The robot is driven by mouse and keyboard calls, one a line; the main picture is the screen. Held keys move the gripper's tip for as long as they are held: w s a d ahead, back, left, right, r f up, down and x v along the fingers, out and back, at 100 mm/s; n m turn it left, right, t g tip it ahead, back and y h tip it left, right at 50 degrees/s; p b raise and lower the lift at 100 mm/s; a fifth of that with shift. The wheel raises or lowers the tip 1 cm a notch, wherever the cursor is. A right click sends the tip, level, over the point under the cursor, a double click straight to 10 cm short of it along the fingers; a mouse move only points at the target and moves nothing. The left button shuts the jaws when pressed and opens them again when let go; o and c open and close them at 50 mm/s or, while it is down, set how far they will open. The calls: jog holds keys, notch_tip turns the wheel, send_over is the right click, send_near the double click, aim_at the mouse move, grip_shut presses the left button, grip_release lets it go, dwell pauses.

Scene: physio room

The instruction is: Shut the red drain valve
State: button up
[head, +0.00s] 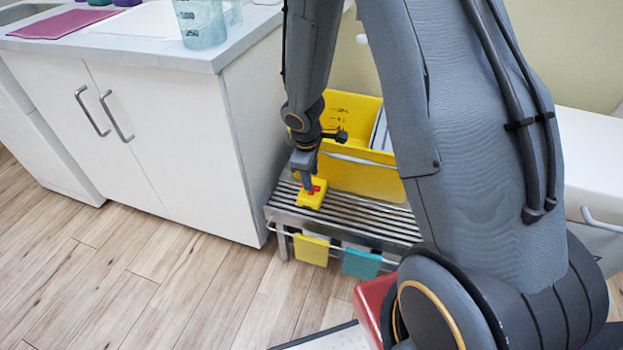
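The red drain valve (320,186) shows as a small red piece on top of a yellow block (311,201). The block sits at the left front of a slatted metal rack (362,223). My gripper (309,184) points down right at the red piece and hides part of it. The fingers are too small and too covered to tell whether they are open or shut, or whether they touch the valve. I cannot make out the valve's turn position.
A yellow bin (365,177) stands on the rack behind the block. A white cabinet (165,140) stands close on the left. A yellow cloth (311,250) and a teal cloth (361,263) hang on the rack's front rail. Wooden floor (150,290) lies clear in front.

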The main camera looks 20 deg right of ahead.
jog(key=shift+s+a+r+p, duration=0.1)
jog(key=shift+s+r+p, duration=0.1)
jog(key=shift+r, duration=0.5)
jog(key=shift+s+a+r+p, duration=0.1)
jog(key=shift+r+p, duration=0.05)
jog(key=shift+r, duration=0.5)
jog(key=s+a+r+m, duration=0.15)
jog(key=s+r, duration=0.25)
jog(key=r, duration=0.4)
jog(key=s+a+r+m, duration=0.1)
jog(key=s+r+m, duration=0.2)
jog(key=s+r, duration=0.3)
jog(key=s+a+r+m+g+y, duration=0.2)
jog(key=s+a+r+m, duration=0.25)
jog(key=s+r, duration=0.7)
jog(key=s+d+r+m+p, duration=0.2)
jog(key=d+r+p, duration=0.4)
jog(key=p, duration=0.8)
jog(key=shift+d+h+p, duration=0.35)
jog(key=shift+d+h, duration=0.05)
jog(key=shift+d, duration=0.25)
